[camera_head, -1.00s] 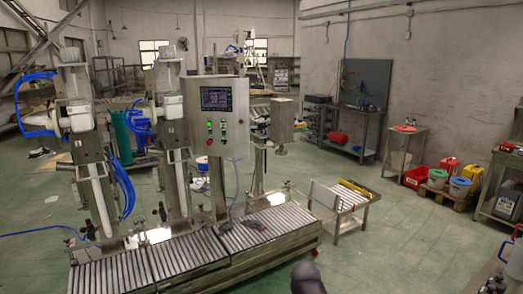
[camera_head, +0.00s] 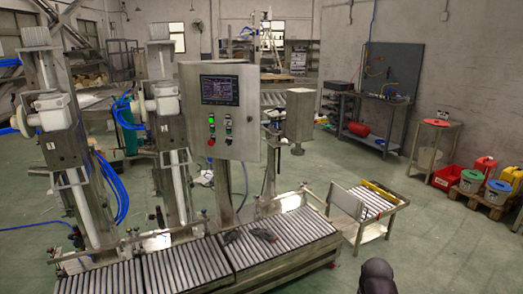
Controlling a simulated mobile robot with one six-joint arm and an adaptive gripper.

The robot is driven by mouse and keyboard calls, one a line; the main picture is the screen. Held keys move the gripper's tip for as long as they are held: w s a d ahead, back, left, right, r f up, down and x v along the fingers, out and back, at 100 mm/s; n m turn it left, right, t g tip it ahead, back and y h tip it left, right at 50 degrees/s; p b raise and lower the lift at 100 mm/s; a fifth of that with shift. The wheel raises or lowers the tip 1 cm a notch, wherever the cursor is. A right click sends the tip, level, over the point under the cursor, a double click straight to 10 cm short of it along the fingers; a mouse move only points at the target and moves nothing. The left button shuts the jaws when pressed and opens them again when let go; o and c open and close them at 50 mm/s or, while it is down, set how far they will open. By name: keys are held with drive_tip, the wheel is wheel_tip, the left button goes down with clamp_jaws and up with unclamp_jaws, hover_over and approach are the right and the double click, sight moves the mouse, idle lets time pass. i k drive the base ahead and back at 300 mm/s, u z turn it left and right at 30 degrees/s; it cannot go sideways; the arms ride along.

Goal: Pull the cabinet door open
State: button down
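A grey metal control cabinet (camera_head: 219,112) stands on a post behind the roller conveyor. Its front door carries a dark screen (camera_head: 220,90), coloured buttons and a red knob. The door looks shut and flush with the box; no gap or handle is clear at this size. A dark rounded part, seemingly of my own arm, shows at the bottom edge, right of centre, well apart from the cabinet. My gripper's fingers are not in view.
The roller conveyor (camera_head: 190,262) runs across the front below the cabinet, with a dark item (camera_head: 262,234) on it. A small roller cart (camera_head: 370,205) stands to its right. Filling columns (camera_head: 165,110) stand left. Green floor (camera_head: 440,245) is open at front right.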

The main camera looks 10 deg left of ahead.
sight(244, 137)
drive_tip(key=u, duration=0.2)
drive_tip(key=i, duration=0.85)
drive_tip(key=u, duration=0.7)
drive_tip(key=i, duration=0.55)
drive_tip(key=u, duration=0.35)
